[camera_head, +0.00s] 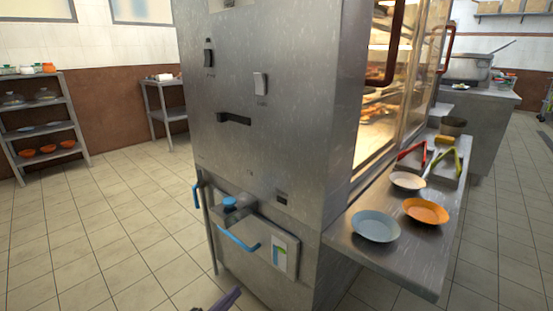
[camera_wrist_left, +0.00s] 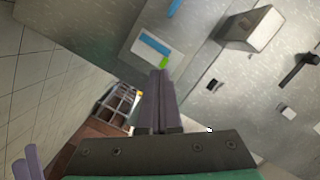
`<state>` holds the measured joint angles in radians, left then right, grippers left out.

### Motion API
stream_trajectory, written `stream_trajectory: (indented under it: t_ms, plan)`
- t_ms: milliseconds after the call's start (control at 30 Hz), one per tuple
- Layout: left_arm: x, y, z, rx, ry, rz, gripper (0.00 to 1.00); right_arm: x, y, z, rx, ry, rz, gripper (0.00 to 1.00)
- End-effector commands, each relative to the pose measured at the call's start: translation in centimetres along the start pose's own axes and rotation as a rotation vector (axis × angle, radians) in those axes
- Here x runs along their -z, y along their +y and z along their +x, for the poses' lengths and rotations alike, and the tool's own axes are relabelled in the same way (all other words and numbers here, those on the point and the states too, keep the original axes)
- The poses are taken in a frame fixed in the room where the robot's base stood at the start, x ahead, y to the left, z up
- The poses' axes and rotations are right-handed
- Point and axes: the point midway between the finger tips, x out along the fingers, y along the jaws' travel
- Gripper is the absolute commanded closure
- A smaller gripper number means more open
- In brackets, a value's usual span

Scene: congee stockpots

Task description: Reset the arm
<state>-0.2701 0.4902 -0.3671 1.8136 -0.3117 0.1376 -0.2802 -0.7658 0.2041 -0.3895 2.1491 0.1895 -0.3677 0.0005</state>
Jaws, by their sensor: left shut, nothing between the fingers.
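My left gripper (camera_head: 229,299) shows only as a dark purple fingertip at the bottom edge of the head view, in front of the steel cabinet. In the left wrist view its two purple fingers (camera_wrist_left: 160,100) lie together, shut and empty. They point towards the steel cabinet and touch nothing that I can see. Another pair of purple finger-like parts (camera_wrist_left: 28,165) shows at the lower left of the wrist view, probably my right gripper; its opening cannot be told. The right gripper does not show in the head view.
The steel cabinet (camera_head: 262,120) stands close ahead, with blue handles (camera_head: 238,240) low down. A steel shelf (camera_head: 408,262) at right holds a blue plate (camera_head: 375,226), an orange plate (camera_head: 426,211), a pale plate (camera_head: 408,181) and tongs. Tiled floor (camera_head: 110,235) is free at left.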

Motion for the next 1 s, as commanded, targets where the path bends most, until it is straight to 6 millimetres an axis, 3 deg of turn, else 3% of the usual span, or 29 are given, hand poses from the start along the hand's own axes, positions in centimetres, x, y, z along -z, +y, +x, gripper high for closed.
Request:
stream_trajectory:
  t_ms: [33, 100, 267, 433, 500, 767, 867, 1000]
  plan:
    - [-0.1, 3.0, -1.3, -0.020, -0.066, -0.206, 1.00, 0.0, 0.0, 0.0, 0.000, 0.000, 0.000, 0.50]
    - [-0.2, 6.4, -2.9, -0.049, -0.153, -0.449, 1.00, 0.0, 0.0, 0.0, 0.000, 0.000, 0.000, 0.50]
    - [0.8, 12.9, -6.4, -0.116, -0.318, -0.890, 1.00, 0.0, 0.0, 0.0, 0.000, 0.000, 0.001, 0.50]
    - [3.4, 18.5, -10.1, -0.187, -0.470, -1.288, 1.00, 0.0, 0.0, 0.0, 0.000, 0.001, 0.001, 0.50]
    - [2.9, 17.4, -10.6, -0.192, -0.520, -1.242, 1.00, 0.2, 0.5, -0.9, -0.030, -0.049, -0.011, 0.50]
    - [-0.2, 18.1, -14.3, -0.223, -0.728, -1.160, 1.00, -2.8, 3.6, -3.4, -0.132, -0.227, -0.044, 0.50]
    - [-1.4, 17.8, -16.9, -0.242, -0.833, -1.124, 1.00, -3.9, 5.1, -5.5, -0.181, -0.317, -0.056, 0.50]
    - [-2.4, 16.5, -22.6, -0.277, -1.019, -1.069, 1.00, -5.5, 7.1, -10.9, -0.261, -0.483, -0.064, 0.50]
